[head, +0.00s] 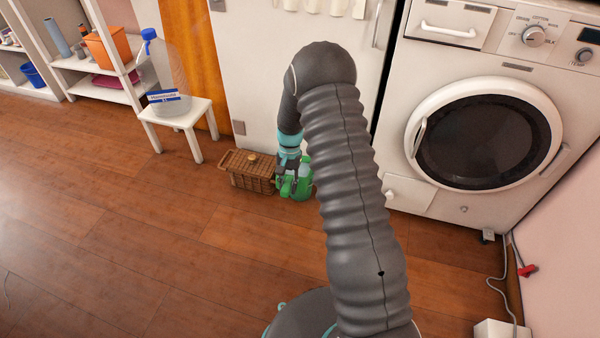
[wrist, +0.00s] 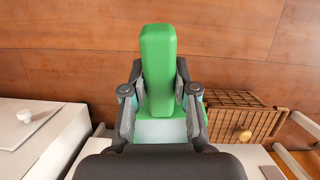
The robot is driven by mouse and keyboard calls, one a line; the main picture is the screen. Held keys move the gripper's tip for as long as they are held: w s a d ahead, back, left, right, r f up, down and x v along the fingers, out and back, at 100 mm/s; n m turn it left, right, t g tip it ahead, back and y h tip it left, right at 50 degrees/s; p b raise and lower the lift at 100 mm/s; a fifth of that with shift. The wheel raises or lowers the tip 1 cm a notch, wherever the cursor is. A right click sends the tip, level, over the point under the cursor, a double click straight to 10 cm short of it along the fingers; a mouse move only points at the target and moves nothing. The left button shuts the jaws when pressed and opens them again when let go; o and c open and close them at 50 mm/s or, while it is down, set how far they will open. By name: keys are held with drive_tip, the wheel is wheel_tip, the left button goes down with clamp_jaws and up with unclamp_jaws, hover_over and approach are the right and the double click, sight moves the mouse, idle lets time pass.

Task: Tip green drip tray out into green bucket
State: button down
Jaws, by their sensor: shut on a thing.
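My gripper (head: 285,180) hangs low by the white cabinet, seen past my arm in the head view. In the wrist view its two fingers (wrist: 160,95) are closed on the long, round-edged green drip tray (wrist: 158,65). The tray is small and partly hidden in the head view. A green bucket (head: 304,190) stands on the floor right beside the gripper. In the wrist view green and pale surfaces below the tray seem to belong to the bucket. I cannot tell the tray's exact tilt, its contents, or whether it touches the bucket.
A lidded wicker basket (head: 250,171) sits just left of the gripper; it is at right in the wrist view (wrist: 245,115). A white stool (head: 180,112) holds a large bottle (head: 166,85). A washing machine (head: 440,70) stands right. Floor (head: 150,240) at front left is clear.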

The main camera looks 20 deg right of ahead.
drive_tip(key=shift+f, duration=0.1)
drive_tip(key=f+t+b, duration=0.1)
drive_tip(key=f+b, duration=0.1)
drive_tip(key=f+t+h+b, duration=0.1)
drive_tip(key=b, duration=0.1)
drive_tip(key=f+t+b, duration=0.1)
drive_tip(key=f+b, duration=0.1)
drive_tip(key=shift+s+a+f+h, duration=0.15)
drive_tip(key=shift+s+f+h, duration=0.1)
drive_tip(key=shift+f+h, duration=0.05)
drive_tip(key=shift+r, duration=0.1)
